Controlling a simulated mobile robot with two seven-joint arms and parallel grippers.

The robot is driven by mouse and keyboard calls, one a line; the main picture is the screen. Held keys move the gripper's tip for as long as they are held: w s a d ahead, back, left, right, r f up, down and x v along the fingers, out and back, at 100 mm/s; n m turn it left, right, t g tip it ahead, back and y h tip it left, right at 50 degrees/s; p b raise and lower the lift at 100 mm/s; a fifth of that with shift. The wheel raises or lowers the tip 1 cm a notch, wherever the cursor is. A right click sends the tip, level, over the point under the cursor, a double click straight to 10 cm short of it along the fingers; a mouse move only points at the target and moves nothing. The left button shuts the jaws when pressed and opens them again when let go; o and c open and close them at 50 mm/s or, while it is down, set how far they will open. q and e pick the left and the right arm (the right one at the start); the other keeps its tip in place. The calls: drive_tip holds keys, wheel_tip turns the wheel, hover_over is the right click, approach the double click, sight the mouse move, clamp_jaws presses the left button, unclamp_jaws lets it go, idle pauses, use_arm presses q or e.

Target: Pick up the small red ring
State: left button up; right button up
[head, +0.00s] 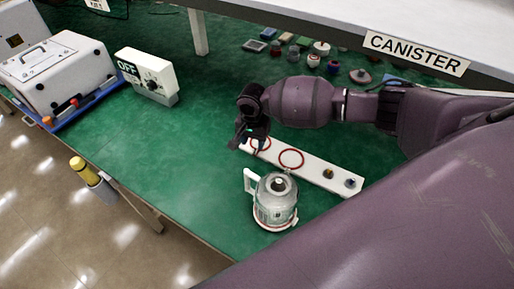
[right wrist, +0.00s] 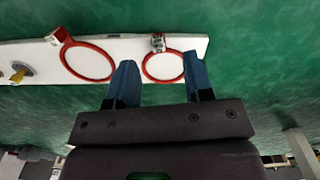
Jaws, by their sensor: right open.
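The small red ring (head: 266,148) lies at the left end of a white strip (head: 318,171) on the green table, partly hidden by my right gripper (head: 248,140). In the right wrist view the small red ring (right wrist: 147,75) shows as a thin hoop with a small metallic piece at its top edge. My right gripper (right wrist: 160,60) is open, with its two blue fingers on either side of the ring in the picture. I cannot tell the height of the fingers above the strip. A larger red ring (head: 291,150) lies beside it on the strip. My left gripper is not in view.
A clear canister (head: 276,208) with a white handle stands just in front of the strip. Small knobs (head: 328,174) sit at the strip's right end. A white OFF switch box (head: 146,75) and a white machine (head: 62,75) stand left. Several small parts lie under the CANISTER shelf (head: 416,53).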

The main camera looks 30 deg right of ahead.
sight(254, 151)
drive_tip(key=shift+s+d+f, duration=0.1)
drive_tip(key=shift+f, duration=2.65)
clamp_jaws()
